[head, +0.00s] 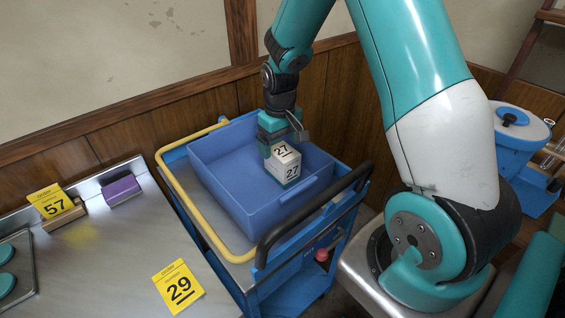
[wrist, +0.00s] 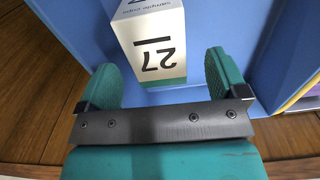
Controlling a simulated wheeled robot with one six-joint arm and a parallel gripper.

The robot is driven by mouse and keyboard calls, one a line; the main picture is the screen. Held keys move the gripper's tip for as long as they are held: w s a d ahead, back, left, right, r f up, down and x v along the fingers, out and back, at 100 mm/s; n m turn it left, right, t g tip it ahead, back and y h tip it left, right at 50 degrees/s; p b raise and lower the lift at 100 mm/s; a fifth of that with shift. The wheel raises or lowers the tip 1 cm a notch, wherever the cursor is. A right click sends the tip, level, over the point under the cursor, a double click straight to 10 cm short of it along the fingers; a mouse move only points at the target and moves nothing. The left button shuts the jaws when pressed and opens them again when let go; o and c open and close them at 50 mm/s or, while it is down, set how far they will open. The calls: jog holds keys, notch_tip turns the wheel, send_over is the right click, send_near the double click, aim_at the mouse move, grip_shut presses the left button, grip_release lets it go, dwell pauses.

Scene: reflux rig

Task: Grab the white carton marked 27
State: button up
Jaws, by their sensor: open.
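The white carton marked 27 (head: 287,164) is in the blue bin (head: 222,190) on the cart, with a teal band along its lower edge. My gripper (head: 281,139) is over the bin, right at the carton in the head view. In the wrist view the carton (wrist: 152,45) shows its 27 upside down, just beyond and between the two teal fingers of my gripper (wrist: 170,80). The fingers are spread wider than the carton, with gaps on both sides. The carton's far end is cut off by the top of the wrist view.
The bin's walls surround the carton; the rest of its floor looks empty. The cart has a yellow rail (head: 190,203) and a black handle (head: 312,214). At left a metal counter (head: 110,255) holds yellow cards 57 (head: 50,201) and 29 (head: 178,287) and a purple block (head: 121,190).

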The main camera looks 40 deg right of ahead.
aim_at(282, 150)
jog(key=f, duration=0.5)
jog(key=shift+s+d+p, duration=0.1)
jog(key=shift+s+p, duration=0.1)
jog(key=shift+p, duration=0.15)
jog(key=c, duration=1.1)
jog(key=shift+r, duration=0.2)
